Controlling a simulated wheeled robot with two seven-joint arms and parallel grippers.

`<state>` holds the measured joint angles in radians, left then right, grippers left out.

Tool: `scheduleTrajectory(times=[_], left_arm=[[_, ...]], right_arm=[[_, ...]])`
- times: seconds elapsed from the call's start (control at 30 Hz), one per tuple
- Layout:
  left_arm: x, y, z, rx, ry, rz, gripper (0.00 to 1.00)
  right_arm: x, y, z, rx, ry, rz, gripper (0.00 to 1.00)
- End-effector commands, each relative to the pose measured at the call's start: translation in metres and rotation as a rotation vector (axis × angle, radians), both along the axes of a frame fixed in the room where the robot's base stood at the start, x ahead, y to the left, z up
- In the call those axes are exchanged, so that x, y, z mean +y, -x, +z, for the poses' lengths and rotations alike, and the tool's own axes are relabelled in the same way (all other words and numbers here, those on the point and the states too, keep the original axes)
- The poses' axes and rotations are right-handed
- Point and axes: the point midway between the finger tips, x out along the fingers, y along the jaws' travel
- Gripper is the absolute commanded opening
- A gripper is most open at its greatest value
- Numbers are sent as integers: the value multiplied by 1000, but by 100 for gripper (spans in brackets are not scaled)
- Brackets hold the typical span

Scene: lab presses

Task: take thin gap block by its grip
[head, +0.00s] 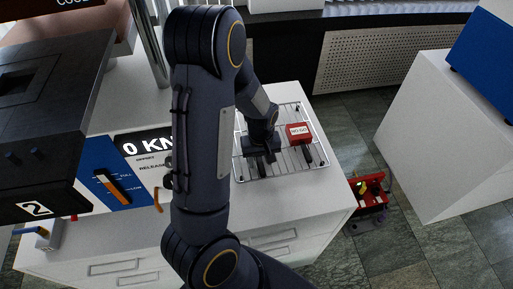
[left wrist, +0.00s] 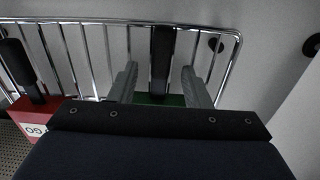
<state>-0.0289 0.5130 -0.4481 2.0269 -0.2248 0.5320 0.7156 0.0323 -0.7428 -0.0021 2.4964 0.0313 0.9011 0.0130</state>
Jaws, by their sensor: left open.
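Two blocks with black grips lie on a wire rack (head: 283,176) on the white counter. The red block (head: 299,129) has a label reading NO-GO and also shows at the left of the left wrist view (left wrist: 58,112). A green block (left wrist: 175,100) shows only as a strip in the left wrist view; its black grip (left wrist: 160,55) stands between my left fingers. My left gripper (head: 262,160) is open, with one finger on each side of that grip and visible space beside it. The arm and gripper hide the green block in the head view. I cannot tell which block is the thin one.
A press with a 0 KN display (head: 145,146) stands left of the rack. The rack's wire rim (left wrist: 100,24) rises around the grips. A red device (head: 370,190) is on the floor at the right, before a white cabinet (head: 430,130).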

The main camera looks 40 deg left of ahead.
Motion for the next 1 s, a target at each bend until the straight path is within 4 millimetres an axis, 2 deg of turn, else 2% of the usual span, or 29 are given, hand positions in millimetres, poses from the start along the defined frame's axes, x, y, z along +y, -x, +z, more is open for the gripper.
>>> scheduleTrajectory(times=[0.2,0.5,0.57,1.0], left_arm=[[0,0,-1,-1,1,0,44],[0,0,-1,-1,1,0,6],[0,0,-1,-1,1,0,0],[0,-1,7,-4,0,0,0]], right_arm=[[0,0,0,0,0,0,45],[0,0,0,0,0,0,45],[0,0,0,0,0,0,45],[0,0,-1,0,0,0,45]])
